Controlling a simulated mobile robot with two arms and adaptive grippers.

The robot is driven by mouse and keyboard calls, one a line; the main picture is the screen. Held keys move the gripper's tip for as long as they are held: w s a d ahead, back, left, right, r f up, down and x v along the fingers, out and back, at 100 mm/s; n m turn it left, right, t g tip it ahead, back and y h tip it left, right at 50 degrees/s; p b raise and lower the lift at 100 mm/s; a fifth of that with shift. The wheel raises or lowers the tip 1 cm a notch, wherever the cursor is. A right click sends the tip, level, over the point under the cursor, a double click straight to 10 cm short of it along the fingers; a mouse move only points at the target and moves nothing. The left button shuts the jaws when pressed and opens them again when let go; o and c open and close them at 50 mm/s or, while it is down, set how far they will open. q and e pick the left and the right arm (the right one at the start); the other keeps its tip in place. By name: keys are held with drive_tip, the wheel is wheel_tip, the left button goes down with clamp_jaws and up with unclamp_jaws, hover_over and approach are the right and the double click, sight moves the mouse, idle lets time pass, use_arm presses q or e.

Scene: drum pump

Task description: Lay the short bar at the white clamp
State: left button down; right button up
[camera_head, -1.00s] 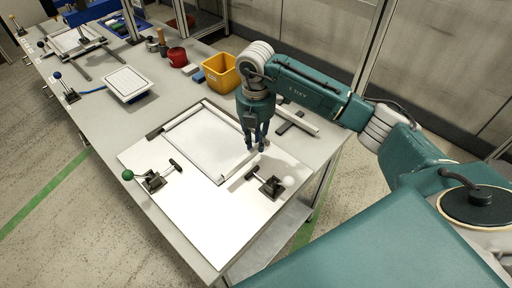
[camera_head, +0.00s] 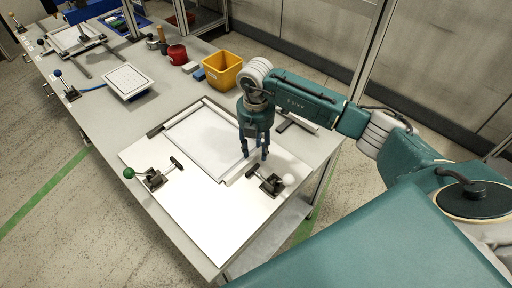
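The short bar (camera_head: 239,171) is a pale bar lying on the white board (camera_head: 205,220), along the near right edge of the white panel (camera_head: 205,140). Its near part lies beside the white clamp (camera_head: 271,184), which has a white ball knob. My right gripper (camera_head: 254,157) points down over the bar's far end. Its fingers stand apart, and the bar's far end is partly hidden behind them. I cannot tell whether they touch the bar. My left gripper is not in view.
A green-knobbed clamp (camera_head: 152,178) stands at the board's left. A yellow bin (camera_head: 222,72), a red cup (camera_head: 177,56) and a white tray (camera_head: 126,82) stand farther back. Another pale bar (camera_head: 304,122) lies behind my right gripper. The board's front is clear.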

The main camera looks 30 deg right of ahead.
drive_tip(key=shift+r, duration=0.1)
wheel_tip(320, 180, up, 12)
drive_tip(key=b, duration=0.3)
idle(0.6)
